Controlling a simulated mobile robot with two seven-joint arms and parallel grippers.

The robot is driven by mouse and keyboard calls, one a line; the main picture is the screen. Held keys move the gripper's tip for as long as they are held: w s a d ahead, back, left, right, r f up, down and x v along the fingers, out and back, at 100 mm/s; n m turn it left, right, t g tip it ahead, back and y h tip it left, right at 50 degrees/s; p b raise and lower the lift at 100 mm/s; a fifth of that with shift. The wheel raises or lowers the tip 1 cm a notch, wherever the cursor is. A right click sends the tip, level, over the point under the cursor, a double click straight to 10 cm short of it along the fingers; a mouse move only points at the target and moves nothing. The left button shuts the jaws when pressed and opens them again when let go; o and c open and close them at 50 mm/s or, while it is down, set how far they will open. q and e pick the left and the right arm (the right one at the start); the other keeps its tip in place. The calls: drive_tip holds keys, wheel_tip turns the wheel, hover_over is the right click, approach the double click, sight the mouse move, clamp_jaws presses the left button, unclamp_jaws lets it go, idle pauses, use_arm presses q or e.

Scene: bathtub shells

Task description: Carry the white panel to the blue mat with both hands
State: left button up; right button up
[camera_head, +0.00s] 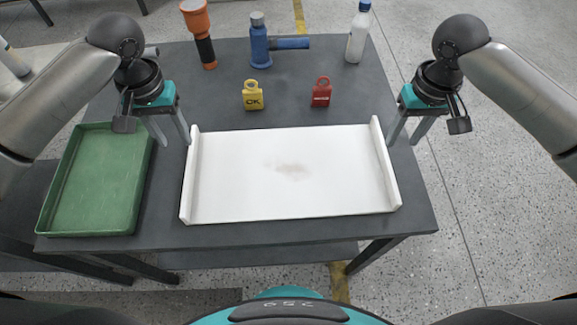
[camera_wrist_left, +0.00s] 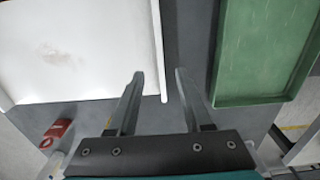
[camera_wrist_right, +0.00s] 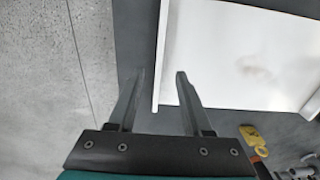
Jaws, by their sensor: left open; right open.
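The white panel (camera_head: 285,195) lies flat on the dark table, with a raised lip along its left and right ends and a brownish smudge near its middle. My left gripper (camera_head: 176,142) is open and empty at the panel's far left corner. In the left wrist view the panel's lip (camera_wrist_left: 158,45) lines up between the open fingers. My right gripper (camera_head: 403,144) is open and empty at the far right corner. In the right wrist view the other lip (camera_wrist_right: 161,50) lines up between its fingers. Finger height above the lips is unclear. No blue mat shows.
A green tray (camera_head: 145,185) stands left of the panel. Behind the panel are a yellow tag (camera_head: 253,102), a red tag (camera_head: 321,99), an orange-and-black tool (camera_head: 199,30), a blue tool (camera_head: 260,45) and a white bottle (camera_head: 357,38). A narrow table strip is bare in front.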

sight(189, 162)
use_arm(q)
wheel_tip(189, 162, down, 11)
drive_tip(key=shift+r, duration=0.1)
use_arm(e)
wheel_tip(189, 162, down, 11)
drive_tip(key=shift+r, duration=0.1)
use_arm(q)
clamp_jaws()
use_arm(e)
clamp_jaws()
use_arm(q)
drive_tip(key=shift+w, duration=0.1)
idle(0.8)
